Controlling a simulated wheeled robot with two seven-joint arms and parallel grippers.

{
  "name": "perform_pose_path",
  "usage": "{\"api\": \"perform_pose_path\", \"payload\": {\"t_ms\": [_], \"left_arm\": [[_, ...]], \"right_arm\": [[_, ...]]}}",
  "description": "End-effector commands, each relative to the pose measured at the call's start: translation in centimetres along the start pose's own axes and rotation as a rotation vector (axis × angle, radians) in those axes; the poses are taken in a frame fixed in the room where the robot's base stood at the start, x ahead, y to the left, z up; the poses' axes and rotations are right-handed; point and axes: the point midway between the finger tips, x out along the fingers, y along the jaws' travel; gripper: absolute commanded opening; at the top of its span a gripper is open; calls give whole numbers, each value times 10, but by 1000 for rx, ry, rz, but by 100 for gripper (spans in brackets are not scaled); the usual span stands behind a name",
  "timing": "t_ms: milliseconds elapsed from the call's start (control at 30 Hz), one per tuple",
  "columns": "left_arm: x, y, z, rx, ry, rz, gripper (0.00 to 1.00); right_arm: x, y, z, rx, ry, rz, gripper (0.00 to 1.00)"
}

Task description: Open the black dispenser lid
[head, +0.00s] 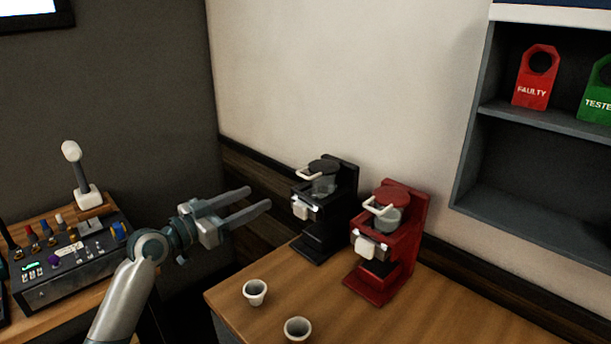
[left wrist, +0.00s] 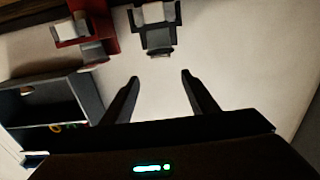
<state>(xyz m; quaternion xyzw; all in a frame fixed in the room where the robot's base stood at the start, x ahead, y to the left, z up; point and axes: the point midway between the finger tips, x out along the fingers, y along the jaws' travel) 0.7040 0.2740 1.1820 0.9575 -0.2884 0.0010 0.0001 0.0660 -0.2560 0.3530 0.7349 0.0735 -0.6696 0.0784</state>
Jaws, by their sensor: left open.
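The black dispenser (head: 325,205) stands at the back of the wooden counter against the wall. Its dark round lid (head: 323,166) lies flat on top, with a white loop handle (head: 309,173) pointing left. A clear container sits under the lid. My left gripper (head: 259,198) is open and empty, to the left of the black dispenser and apart from it. In the left wrist view the open fingers (left wrist: 160,78) show with nothing between them, and the black dispenser (left wrist: 157,38) appears beyond the tips. My right gripper is not in view.
A red dispenser (head: 388,245) stands close to the right of the black one. Two white cups (head: 255,292) (head: 297,328) stand at the counter's front. A control box (head: 75,258) with a lever is at left. A shelf (head: 540,120) holds red and green tags.

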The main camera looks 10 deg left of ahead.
Motion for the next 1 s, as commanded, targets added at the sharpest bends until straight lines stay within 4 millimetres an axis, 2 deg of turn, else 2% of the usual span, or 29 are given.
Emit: {"api": "perform_pose_path", "payload": {"t_ms": [267, 467, 667, 1000], "left_arm": [[3, 0, 0, -1, 0, 0, 54], [18, 0, -2, -4, 1, 0, 54], [48, 0, -4, -6, 1, 1, 54], [109, 1, -4, -4, 0, 1, 54]], "right_arm": [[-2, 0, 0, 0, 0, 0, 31], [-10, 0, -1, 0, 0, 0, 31], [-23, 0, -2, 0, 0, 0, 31], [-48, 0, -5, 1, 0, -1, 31]]}}
